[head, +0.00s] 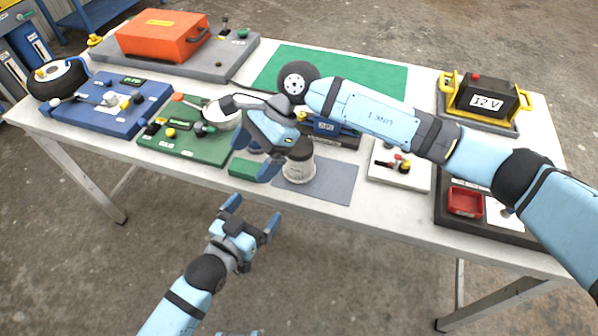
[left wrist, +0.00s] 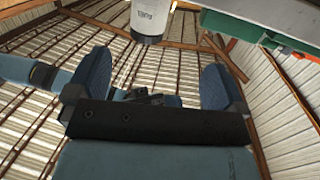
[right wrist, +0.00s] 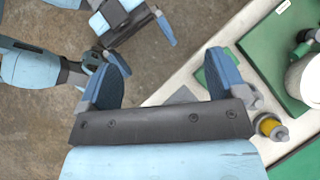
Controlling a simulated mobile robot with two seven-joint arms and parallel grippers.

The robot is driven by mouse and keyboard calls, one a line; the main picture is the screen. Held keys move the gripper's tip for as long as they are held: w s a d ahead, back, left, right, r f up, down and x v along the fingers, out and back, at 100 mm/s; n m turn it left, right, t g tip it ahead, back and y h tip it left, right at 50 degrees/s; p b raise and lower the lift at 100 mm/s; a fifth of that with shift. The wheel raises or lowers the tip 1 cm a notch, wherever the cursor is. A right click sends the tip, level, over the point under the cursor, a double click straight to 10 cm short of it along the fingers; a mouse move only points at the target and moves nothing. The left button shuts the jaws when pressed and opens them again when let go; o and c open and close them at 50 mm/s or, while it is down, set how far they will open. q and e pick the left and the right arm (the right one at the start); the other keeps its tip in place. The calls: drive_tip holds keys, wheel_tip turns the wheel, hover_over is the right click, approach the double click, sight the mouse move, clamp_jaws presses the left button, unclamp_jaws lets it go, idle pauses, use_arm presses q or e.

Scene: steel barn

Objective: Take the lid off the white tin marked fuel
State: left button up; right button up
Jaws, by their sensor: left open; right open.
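The white tin (head: 299,169) stands upright on a grey mat (head: 335,187) near the table's front edge. My right gripper (head: 246,138) is open and empty, above the table just left of the tin. My left gripper (head: 252,214) is open and empty, in front of the table edge and apart from the tin.
A green board (head: 185,148) with small parts and a white round container (head: 220,113) lies left of the tin. A white board (head: 400,177) and a dark tray with a red box (head: 465,201) are to the right. Floor in front is clear.

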sight(292, 170)
drive_tip(key=w+d+n+t+h, duration=0.1)
drive_tip(key=w+d+h, duration=0.1)
drive_tip(key=w, duration=0.1)
drive_tip(key=w+d+t+h+b, duration=0.1)
drive_tip(key=w+d+h, duration=0.1)
drive_tip(key=w+d, duration=0.1)
drive_tip(key=w+d+n+t+h+b, duration=0.1)
drive_tip(key=w+d+t+h, duration=0.1)
drive_tip(key=w+d, duration=0.1)
drive_tip(key=shift+w+d+r+n, duration=0.15)
drive_tip(key=shift+w+n, duration=0.05)
drive_tip(key=shift+n, duration=0.1)
drive_tip(key=shift+w+d+r+h, duration=0.15)
drive_tip(key=shift+w+d+h, duration=0.05)
drive_tip(key=shift+d+h, duration=0.1)
use_arm(q)
drive_tip(key=shift+m+h, duration=0.3)
drive_tip(key=shift+h, duration=0.3)
drive_tip(key=x, duration=1.6)
drive_tip(key=shift+s+d+r, duration=0.1)
drive_tip(key=shift+s+d, duration=0.1)
drive_tip(key=shift+d, duration=0.05)
use_arm(e)
drive_tip(key=shift+a, duration=0.1)
use_arm(q)
drive_tip(key=shift+c, duration=0.5)
